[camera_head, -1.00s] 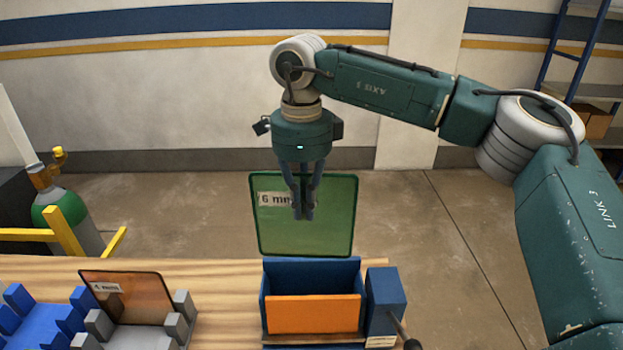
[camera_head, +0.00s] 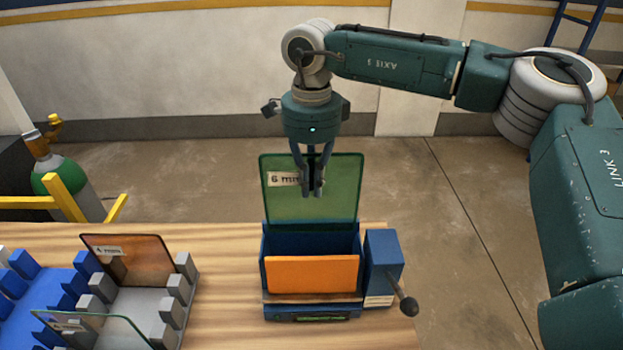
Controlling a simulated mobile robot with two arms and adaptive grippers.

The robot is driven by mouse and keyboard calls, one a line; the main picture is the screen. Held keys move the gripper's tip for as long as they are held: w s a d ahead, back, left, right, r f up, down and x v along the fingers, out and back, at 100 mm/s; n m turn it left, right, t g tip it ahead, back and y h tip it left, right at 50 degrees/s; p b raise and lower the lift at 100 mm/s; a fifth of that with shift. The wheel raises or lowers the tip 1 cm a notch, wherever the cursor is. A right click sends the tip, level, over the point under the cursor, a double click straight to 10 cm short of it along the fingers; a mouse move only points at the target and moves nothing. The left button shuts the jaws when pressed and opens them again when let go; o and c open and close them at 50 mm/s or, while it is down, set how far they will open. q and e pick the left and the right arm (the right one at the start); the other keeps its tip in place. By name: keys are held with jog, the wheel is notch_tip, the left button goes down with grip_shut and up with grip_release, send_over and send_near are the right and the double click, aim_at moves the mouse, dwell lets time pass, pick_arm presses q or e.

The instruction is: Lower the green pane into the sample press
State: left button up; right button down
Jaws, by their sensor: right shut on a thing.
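The green pane (camera_head: 342,190), labelled "6 mm", stands upright over the back of the sample press. My right gripper (camera_head: 313,190) is shut on the pane, with its fingers across the upper middle. The sample press (camera_head: 312,274) is a blue box with an orange front plate, on the wooden table. The pane's lower edge meets the press's rear top edge and its lowest part is hidden. I cannot tell whether it is inside the slot or behind it. My left gripper is not in view.
A lever with a dark knob (camera_head: 408,306) sticks out at the press's right side. A grey rack (camera_head: 150,305) at left holds an amber pane (camera_head: 135,262) and a clear pane (camera_head: 85,325). A blue rack (camera_head: 40,290) is beside it. A gas cylinder (camera_head: 72,185) stands behind.

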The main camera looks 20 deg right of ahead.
aim_at(311, 200)
jog(key=shift+f+b, duration=4.2)
jog(key=shift+f, duration=1.9)
jog(key=c, duration=1.8)
grip_release()
jog(key=shift+o, duration=0.2)
jog(key=shift+f, duration=0.15)
jog(key=shift+r+p, duration=2.35)
jog(key=shift+r, duration=1.75)
